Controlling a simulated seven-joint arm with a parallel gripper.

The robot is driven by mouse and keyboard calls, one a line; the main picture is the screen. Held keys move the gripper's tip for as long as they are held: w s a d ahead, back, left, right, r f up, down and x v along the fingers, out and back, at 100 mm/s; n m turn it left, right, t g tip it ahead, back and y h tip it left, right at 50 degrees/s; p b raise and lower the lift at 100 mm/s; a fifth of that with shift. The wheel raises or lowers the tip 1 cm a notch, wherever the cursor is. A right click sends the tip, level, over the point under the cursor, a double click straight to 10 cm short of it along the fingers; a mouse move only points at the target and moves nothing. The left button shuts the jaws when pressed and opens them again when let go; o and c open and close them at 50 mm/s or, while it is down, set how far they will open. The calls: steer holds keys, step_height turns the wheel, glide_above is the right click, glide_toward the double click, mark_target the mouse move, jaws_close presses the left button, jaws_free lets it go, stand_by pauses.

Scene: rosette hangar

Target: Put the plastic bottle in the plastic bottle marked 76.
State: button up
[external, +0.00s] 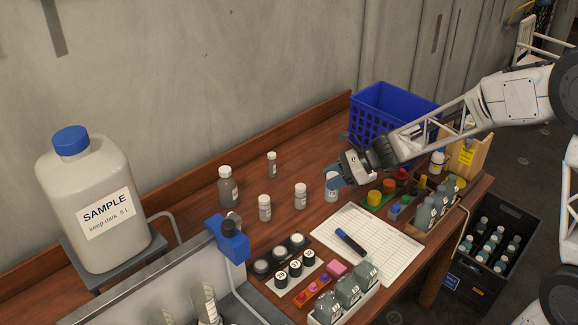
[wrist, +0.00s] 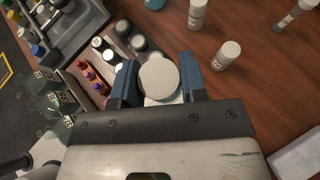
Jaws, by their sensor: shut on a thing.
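My gripper (external: 334,181) is shut on a small white plastic bottle (external: 331,190), upright above or at the wooden table; I cannot tell if its base touches. In the wrist view its round white cap (wrist: 160,78) sits between the two blue fingers of my gripper (wrist: 158,80). The numbers are too small to read surely, so I cannot pick out 76.
A white sheet with a marker (external: 350,241), grey-green bottles (external: 347,292) and a blue basket (external: 392,112) are nearby. The table's back left is fairly clear.

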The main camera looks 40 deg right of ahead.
steer(key=w+d+f, duration=0.1)
steer(key=w+d, duration=0.1)
steer(key=w, duration=1.2)
steer(key=shift+f, duration=0.15)
steer(key=shift+f, duration=1.75)
steer(key=shift+f, duration=0.2)
steer(key=o, duration=1)
steer(key=shift+r, duration=0.1)
steer(key=shift+r, duration=0.1)
steer(key=v, duration=1.2)
